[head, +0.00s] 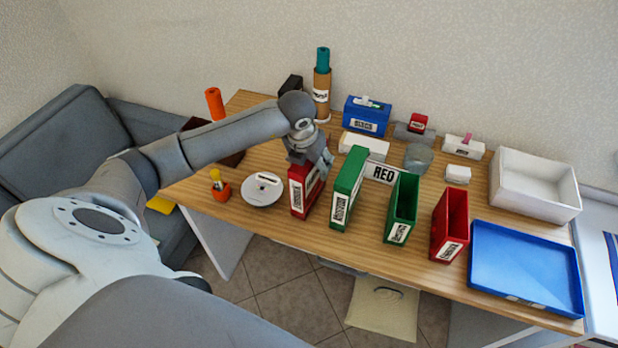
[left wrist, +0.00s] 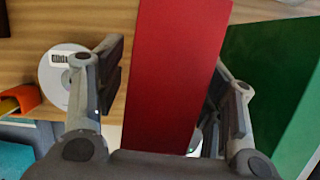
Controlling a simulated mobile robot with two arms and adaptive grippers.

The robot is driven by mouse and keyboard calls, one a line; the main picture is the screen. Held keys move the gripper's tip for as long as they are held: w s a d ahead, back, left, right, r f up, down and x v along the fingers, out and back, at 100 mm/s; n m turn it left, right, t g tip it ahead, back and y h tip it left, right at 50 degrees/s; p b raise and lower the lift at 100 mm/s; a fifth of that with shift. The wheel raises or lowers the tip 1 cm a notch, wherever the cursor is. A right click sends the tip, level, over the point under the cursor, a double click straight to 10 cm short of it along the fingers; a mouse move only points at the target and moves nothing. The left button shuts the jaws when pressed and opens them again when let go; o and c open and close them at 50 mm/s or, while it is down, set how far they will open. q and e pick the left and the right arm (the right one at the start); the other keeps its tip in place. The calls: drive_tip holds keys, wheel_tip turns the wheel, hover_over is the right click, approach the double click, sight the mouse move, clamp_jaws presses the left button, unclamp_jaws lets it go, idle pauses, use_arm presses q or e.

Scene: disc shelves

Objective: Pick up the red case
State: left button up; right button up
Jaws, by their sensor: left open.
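The red case (head: 298,198) stands upright near the table's front edge, with a white label on its narrow side. My left gripper (head: 311,162) is at the top of this case, pointing down. In the left wrist view the red case (left wrist: 175,70) lies between the two fingers of the open left gripper (left wrist: 172,95). A gap shows between the left finger and the case; the right finger is partly hidden by the case, so I cannot tell if it touches. My right gripper is in neither view.
A green case (head: 347,190) stands just right of the red case, and a white disc (head: 262,190) lies to its left. Further right are an open green holder (head: 402,208), an open red holder (head: 450,225) and a blue tray (head: 525,268).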

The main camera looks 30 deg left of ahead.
use_arm(q)
drive_tip(key=shift+f+b, duration=0.2)
drive_tip(key=shift+b, duration=0.2)
idle(0.4)
clamp_jaws()
